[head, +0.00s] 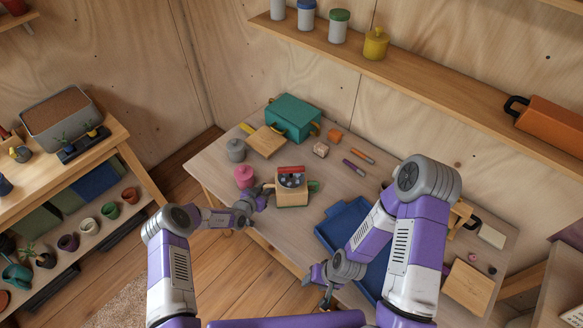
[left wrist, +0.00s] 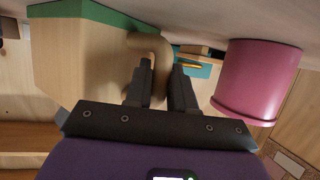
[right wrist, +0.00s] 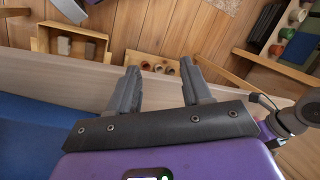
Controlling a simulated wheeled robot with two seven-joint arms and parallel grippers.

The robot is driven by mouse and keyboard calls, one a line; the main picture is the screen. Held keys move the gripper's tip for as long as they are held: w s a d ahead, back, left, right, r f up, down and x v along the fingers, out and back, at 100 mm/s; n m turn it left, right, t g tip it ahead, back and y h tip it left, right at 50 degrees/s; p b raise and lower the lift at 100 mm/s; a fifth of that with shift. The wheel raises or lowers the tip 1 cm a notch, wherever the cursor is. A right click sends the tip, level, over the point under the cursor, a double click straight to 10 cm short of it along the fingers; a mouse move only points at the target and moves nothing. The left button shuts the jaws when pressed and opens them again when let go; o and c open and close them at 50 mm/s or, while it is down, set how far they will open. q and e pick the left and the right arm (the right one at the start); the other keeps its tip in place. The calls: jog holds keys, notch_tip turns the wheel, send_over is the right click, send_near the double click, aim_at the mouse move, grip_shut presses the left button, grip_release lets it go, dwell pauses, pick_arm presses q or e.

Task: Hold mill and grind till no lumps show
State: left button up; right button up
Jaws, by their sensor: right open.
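The mill (head: 291,195) is a wooden box on the table, with a grey and dark top and a red bar (head: 291,169) over it. In the left wrist view its wooden side (left wrist: 75,60) is close, and a curved wooden handle (left wrist: 152,42) stands out from it. My left gripper (head: 262,196) is at the mill's left side, its fingers closed around that handle (left wrist: 161,75). My right gripper (head: 326,294) is open and empty near the table's front edge; the right wrist view shows its spread fingers (right wrist: 160,68). Any lumps are too small to tell.
A pink pot (head: 244,176) and a grey pot (head: 236,150) stand left of the mill. A teal box (head: 293,117) is behind. A blue tray (head: 333,229) lies to the right, partly behind my right arm. Pens and small blocks lie beyond the mill.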

jog(key=shift+c, duration=0.4)
jog(key=w+n, duration=0.1)
jog(key=w, duration=0.2)
jog(key=w+a+n, duration=0.1)
jog(key=w, duration=0.2)
jog(key=w+a+n, duration=0.1)
jog(key=w, duration=0.2)
jog(key=shift+a+r+t, duration=0.2)
jog(key=shift+t, duration=0.2)
jog(key=w+a+r+n+y, duration=0.1)
jog(key=w+a+r+n, duration=0.1)
jog(key=w, duration=0.4)
jog(key=w+a+r+n, duration=0.1)
jog(key=w+r+n, duration=0.15)
jog(key=w, duration=0.25)
notch_tip(320, 180, up, 14)
jog(key=n+t, duration=0.2)
jog(key=n, duration=0.7)
send_over(292, 168)
jog(key=a, duration=0.4)
jog(key=shift+a+r, duration=0.1)
jog(key=shift+a, duration=0.05)
jog(key=d+r+n+g, duration=0.3)
jog(key=d+n, duration=0.1)
jog(key=d, duration=0.5)
jog(key=shift+h, duration=0.4)
jog(key=x, duration=1.1)
jog(key=shift+s+a+f, duration=0.1)
jog(key=shift+a+f, duration=0.05)
jog(key=shift+f, duration=0.15)
